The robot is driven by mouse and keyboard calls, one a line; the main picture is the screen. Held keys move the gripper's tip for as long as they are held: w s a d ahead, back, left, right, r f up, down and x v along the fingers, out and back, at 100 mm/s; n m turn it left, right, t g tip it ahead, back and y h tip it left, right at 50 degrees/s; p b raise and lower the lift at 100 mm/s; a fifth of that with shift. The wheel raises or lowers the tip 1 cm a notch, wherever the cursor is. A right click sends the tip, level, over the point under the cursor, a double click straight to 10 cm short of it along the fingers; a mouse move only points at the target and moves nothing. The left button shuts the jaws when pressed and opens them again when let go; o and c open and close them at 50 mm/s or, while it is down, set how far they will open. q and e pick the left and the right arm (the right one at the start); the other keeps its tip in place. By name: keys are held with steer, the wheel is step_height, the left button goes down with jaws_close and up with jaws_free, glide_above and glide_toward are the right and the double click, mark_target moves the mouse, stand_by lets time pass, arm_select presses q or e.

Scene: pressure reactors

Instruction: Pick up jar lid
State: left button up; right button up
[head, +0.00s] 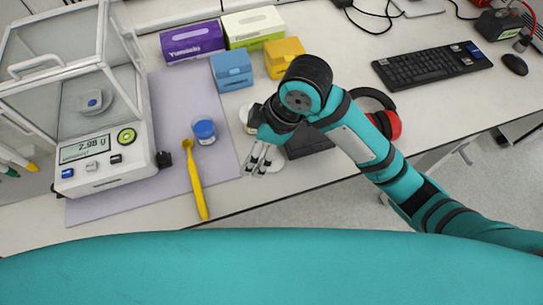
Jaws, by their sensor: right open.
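A small jar with a blue lid (205,130) stands on the pale purple mat, left of my right gripper. My right gripper (257,162) is open and points down close over the table, near the mat's right edge. A white round flat piece (276,163) lies partly hidden beneath its fingers; I cannot tell whether this is a lid. Another pale jar (246,117) stands just behind the gripper, partly hidden by it. I see nothing held between the fingers. My left gripper is out of view.
A balance (95,172) with a glass enclosure stands at left. A yellow spatula (195,182) lies on the mat (150,198). Boxes (232,71) stand behind. Red headphones (392,124), a keyboard (430,65) and a mouse (514,63) lie at right.

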steer(key=w+d+r+n+h, duration=0.2)
steer(key=w+r+n+h, duration=0.1)
steer(key=r+n+h, duration=0.15)
steer(key=p, duration=0.2)
glide_above(279, 161)
steer(key=a, duration=0.2)
steer(key=shift+g, duration=0.3)
step_height(279, 161, down, 11)
steer(key=shift+w+f, duration=0.1)
steer(key=shift+w, duration=0.05)
step_height(279, 161, down, 5)
steer(key=shift+w+r+p, duration=0.15)
steer(key=shift+p, duration=0.6)
steer(key=shift+f, duration=0.4)
steer(key=c, duration=0.9)
